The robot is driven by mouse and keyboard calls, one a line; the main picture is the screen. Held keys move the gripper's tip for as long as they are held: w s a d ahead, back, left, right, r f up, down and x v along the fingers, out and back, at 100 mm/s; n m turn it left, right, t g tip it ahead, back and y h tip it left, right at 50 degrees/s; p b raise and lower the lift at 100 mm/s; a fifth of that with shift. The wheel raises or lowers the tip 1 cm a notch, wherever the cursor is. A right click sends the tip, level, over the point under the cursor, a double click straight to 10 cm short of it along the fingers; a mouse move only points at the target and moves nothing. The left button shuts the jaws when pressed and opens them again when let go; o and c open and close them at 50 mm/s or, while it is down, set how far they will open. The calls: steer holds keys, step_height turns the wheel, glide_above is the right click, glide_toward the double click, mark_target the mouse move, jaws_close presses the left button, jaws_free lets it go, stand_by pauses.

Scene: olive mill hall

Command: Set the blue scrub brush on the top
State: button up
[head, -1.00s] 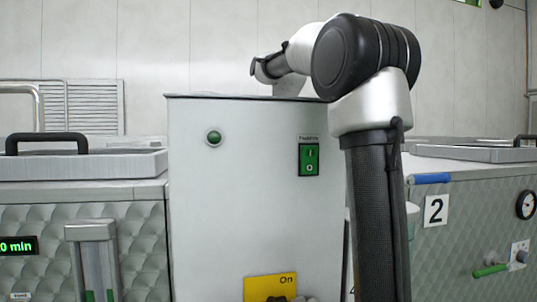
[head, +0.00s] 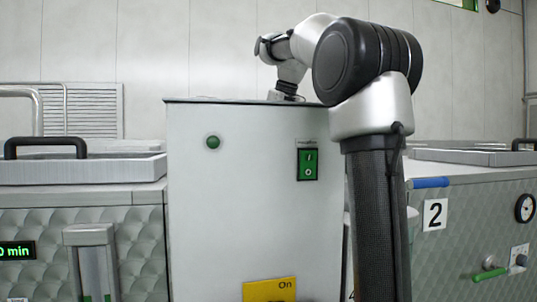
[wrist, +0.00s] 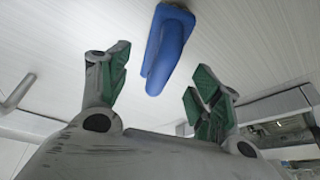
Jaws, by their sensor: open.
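The blue scrub brush (wrist: 168,45) shows in the wrist view as a blue body with a long rounded handle, against a white ribbed surface (wrist: 70,40). My gripper (wrist: 158,84) is open, its green-padded fingers spread to either side of the near end of the brush. Nothing is clearly gripped, and I cannot tell how far the brush is beyond the fingertips. In the head view the brush does not clearly show. The fingers are hidden there behind the top edge of a grey cabinet (head: 250,150), with my wrist just above it.
The cabinet has a green lamp (head: 213,142) and a green switch (head: 307,163). A lidded tank with a black handle (head: 45,146) stands at left. Tank 2 (head: 450,215) stands at right with a blue bar (head: 430,182) at its upper edge.

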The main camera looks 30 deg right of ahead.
steer(key=v, duration=0.5)
steer(key=shift+r, duration=0.3)
